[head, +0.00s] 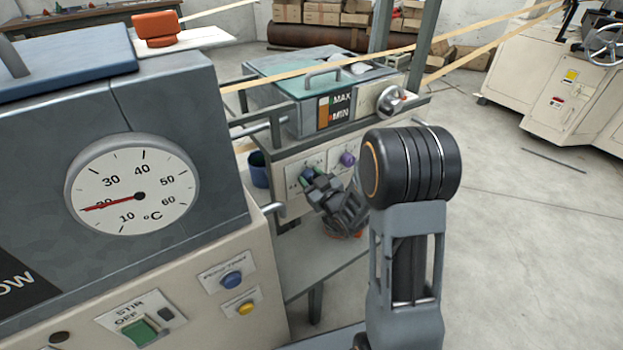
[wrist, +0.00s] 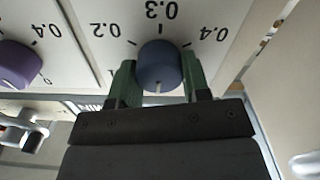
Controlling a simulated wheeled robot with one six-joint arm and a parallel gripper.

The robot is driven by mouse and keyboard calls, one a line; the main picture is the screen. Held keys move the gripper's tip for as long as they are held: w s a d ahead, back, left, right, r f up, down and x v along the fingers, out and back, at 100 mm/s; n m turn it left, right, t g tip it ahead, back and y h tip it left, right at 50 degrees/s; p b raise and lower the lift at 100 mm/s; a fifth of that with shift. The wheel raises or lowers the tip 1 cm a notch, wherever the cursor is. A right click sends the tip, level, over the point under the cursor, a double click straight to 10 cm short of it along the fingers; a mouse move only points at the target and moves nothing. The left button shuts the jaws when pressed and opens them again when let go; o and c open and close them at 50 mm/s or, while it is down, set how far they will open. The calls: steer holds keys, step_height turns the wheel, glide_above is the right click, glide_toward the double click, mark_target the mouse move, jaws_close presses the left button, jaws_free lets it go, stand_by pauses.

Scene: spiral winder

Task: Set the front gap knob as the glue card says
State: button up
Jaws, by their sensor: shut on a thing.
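My gripper (head: 311,176) is at the cream panel of the glue unit, and its dark body hides most of the knob there in the head view. In the wrist view my gripper (wrist: 158,84) has its green fingers shut on either side of a blue knob (wrist: 158,62). The scale around the knob appears upside down, with 0.2, 0.3 and 0.4 readable. A short pale mark shows on the knob's lower side; I cannot tell for sure which value it is set to. I make out no readable glue card.
A purple knob (wrist: 18,64) sits beside the blue one; it also shows in the head view (head: 347,158). Above the panel are a MAX/MIN level window (head: 336,107) and a glue tank with a teal lid (head: 310,68). A temperature dial (head: 140,195) stands at left.

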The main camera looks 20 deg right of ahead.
steer(key=m, duration=0.3)
steer(key=shift+m, duration=0.4)
steer(key=m, duration=0.4)
steer(key=shift+w+d, duration=0.1)
steer(key=shift+d, duration=0.05)
steer(key=m+p, duration=0.1)
steer(key=m, duration=0.4)
steer(key=m+p, duration=0.1)
steer(key=m, duration=0.3)
steer(key=shift+d+m, duration=0.1)
steer(key=shift+m, duration=0.2)
steer(key=m+p, duration=0.1)
steer(key=m, duration=0.3)
steer(key=shift+f+m+p, duration=0.1)
steer(key=shift+m+p, duration=0.2)
steer(key=shift+p, duration=0.05)
steer(key=m+p, duration=0.1)
steer(key=m, duration=0.3)
steer(key=shift+f+p, duration=0.1)
steer(key=shift+p, duration=0.2)
steer(key=m+p, duration=0.2)
steer(key=m, duration=0.3)
steer(key=shift+m, duration=0.4)
steer(key=shift+f+m+p, duration=0.15)
steer(key=shift+m+p, duration=0.4)
steer(key=shift+m, duration=1.15)
